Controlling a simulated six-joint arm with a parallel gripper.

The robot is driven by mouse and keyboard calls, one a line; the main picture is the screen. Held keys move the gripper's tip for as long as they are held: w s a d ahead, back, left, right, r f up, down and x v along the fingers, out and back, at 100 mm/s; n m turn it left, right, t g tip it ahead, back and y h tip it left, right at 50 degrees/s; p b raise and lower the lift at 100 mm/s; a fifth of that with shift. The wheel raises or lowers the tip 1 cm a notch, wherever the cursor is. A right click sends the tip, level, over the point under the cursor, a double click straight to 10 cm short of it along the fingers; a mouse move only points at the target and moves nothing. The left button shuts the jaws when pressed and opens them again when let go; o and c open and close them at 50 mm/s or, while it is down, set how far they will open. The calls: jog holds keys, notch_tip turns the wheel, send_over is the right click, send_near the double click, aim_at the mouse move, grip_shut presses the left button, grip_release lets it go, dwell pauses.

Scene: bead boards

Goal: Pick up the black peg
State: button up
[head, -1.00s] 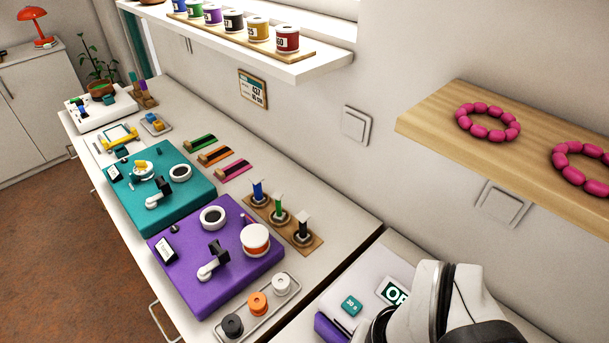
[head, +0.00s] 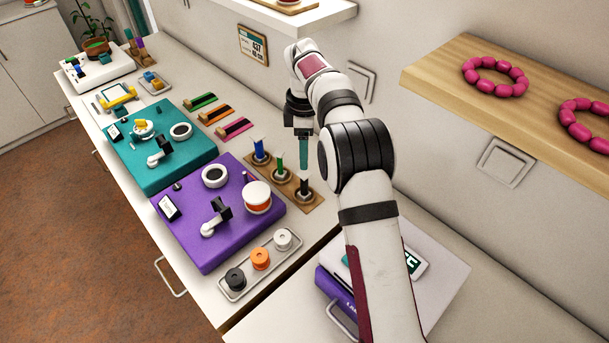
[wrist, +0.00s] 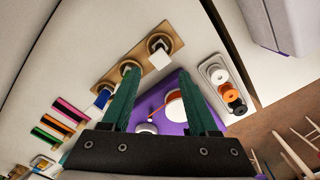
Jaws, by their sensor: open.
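The black peg (head: 304,186) stands upright in the nearest ring of a wooden peg board (head: 314,202). A green peg (head: 280,165) and a blue peg (head: 259,149) stand in the other rings. My gripper (head: 303,168) points down with teal fingers, just above the black peg in the head view. In the wrist view my gripper (wrist: 158,76) is open and empty, fingers wide apart. There the black peg's pale top (wrist: 160,57) shows ahead of the fingertips, apart from them. The left finger partly covers the green peg's place.
A purple board (head: 190,235) with a white-and-orange spool (head: 257,197) lies left of the peg board. A tray (head: 232,293) holds black, orange and white spools. A teal board (head: 140,175) lies farther back. A wooden shelf (head: 430,76) juts from the wall at right.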

aim_at(304, 184)
notch_tip(304, 184, down, 13)
jog(key=shift+r, duration=0.15)
grip_shut()
jog(key=shift+r, duration=0.1)
